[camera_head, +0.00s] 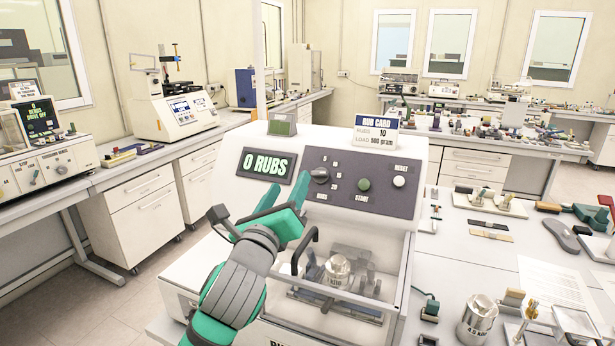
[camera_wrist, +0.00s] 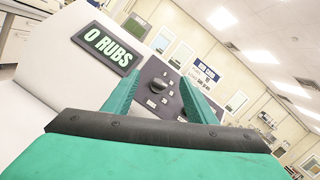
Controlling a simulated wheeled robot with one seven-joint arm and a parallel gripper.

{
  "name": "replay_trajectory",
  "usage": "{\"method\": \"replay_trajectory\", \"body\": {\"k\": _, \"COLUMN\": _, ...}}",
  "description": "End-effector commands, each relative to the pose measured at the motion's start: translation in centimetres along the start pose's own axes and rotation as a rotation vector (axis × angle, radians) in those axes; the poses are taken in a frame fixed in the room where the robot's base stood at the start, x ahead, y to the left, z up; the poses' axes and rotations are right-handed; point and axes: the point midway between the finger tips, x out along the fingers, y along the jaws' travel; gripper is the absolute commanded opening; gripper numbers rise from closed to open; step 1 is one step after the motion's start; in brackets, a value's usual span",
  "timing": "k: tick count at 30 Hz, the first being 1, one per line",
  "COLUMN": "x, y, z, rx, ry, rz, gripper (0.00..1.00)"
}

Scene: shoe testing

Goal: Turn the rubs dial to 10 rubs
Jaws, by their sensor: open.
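The rubs dial (camera_head: 320,175) is a dark round knob on the grey control panel (camera_head: 350,205) of a white rub tester. Small numbers stand beside it, and its exact pointing is too small to tell. The dial also shows in the wrist view (camera_wrist: 158,86), between and beyond the fingertips. The display (camera_head: 265,164) reads 0 RUBS. A rub card (camera_head: 385,121) on top reads 10 rubs, load 500 gram. My green gripper (camera_head: 284,195) is open and empty, in front of the panel, left of and below the dial. It also shows in the wrist view (camera_wrist: 160,95).
A green start button (camera_head: 364,184) and a white reset button (camera_head: 399,181) sit right of the dial. A clear cover with a dark handle (camera_head: 305,250) is below the panel. Shoe parts and weights (camera_head: 478,318) crowd the bench at right.

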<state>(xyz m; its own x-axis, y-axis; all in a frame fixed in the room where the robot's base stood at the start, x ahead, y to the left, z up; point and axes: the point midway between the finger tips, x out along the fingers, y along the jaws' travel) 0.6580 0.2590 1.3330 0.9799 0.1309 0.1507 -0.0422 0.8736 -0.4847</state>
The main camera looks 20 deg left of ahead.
Motion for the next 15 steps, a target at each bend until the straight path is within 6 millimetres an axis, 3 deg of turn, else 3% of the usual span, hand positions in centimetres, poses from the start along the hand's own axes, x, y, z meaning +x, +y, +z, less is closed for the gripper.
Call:
{"method": "replay_trajectory", "body": {"k": 6, "x": 1.1, "y": -2.1, "z": -3.0, "rx": 0.299, "ry": 0.132, "rz": -0.005, "gripper": 0.52}}
{"method": "replay_trajectory", "body": {"k": 15, "x": 2.9, "y": -2.5, "z": -4.3, "rx": 0.372, "ry": 0.167, "rz": -0.009, "gripper": 0.52}}
